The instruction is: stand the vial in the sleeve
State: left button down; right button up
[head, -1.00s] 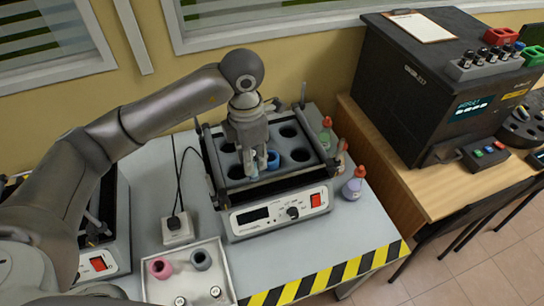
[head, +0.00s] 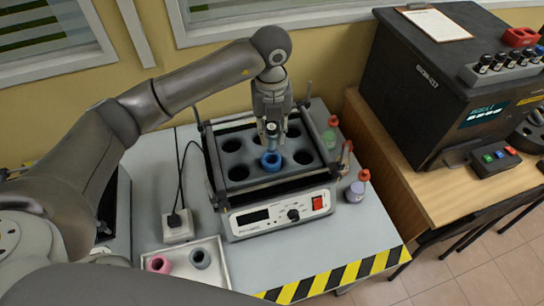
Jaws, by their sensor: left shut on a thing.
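My left gripper (head: 271,127) points down over the heating block and is shut on a small vial (head: 271,134). The vial looks upright, with its lower end showing between and below the fingertips. A blue ring-shaped sleeve (head: 271,161) sits in the front middle hole of the block, just below the vial. The vial appears to be above the sleeve; whether its bottom touches the rim cannot be told. My right gripper is not in view.
The heating block (head: 252,178) has several open dark holes and raised side rails. Bottles with red caps, including a purple one (head: 355,190), stand to the right.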

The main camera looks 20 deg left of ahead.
aim_at(271, 151)
pick_arm(q)
notch_tip(271, 151, down, 8)
jog(key=b, duration=0.4)
jog(key=shift+f, duration=0.1)
jog(key=shift+f, duration=0.15)
jog(key=c, duration=1.2)
grip_release()
jog(key=shift+c, duration=0.2)
